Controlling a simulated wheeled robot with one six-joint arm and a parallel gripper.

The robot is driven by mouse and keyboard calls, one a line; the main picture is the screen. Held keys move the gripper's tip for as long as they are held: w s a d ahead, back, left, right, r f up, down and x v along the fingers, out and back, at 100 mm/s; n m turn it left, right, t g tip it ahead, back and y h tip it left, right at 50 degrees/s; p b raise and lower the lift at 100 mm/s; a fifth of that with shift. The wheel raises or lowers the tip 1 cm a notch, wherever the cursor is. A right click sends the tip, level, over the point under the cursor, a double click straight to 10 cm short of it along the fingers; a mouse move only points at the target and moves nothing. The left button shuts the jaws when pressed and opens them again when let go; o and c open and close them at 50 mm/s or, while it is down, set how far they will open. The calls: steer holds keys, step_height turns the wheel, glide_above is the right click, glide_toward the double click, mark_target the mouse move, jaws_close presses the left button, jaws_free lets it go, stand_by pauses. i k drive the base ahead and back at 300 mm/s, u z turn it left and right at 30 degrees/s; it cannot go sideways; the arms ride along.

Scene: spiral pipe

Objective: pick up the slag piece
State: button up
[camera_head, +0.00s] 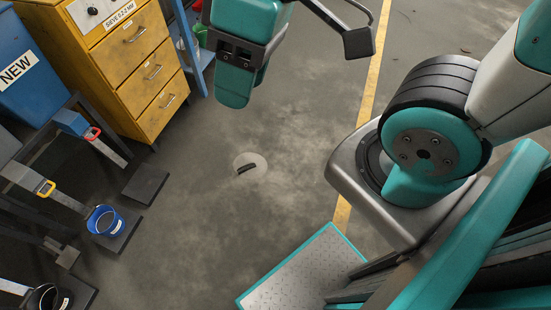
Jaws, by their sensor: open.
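A small dark, elongated piece, which looks like the slag piece (247,169), lies on the floor on a pale round patch (258,159) near the middle of the view. My gripper (240,92) hangs in from the top edge, teal with a dark section. It is open, and I see nothing held in it. In the picture it is above the slag piece and apart from it. Its height over the floor is hard to tell, and its upper part is cut off by the frame.
A yellow drawer cabinet (143,62) stands at the upper left, beside a blue "NEW" bin (35,85). A rack at the left holds a blue bucket (103,221) and a black bucket (47,298). A yellow line (371,85) crosses the floor. The floor around the piece is clear.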

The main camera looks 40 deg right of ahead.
mark_target(251, 165)
steer(key=z, duration=0.35)
steer(key=k, duration=0.6)
steer(key=u, duration=0.55)
steer(key=i, duration=0.5)
steer(key=u, duration=0.65)
steer(key=i, duration=1.35)
steer(key=z, duration=0.85)
steer(key=i, duration=0.3)
steer(key=z, duration=0.3)
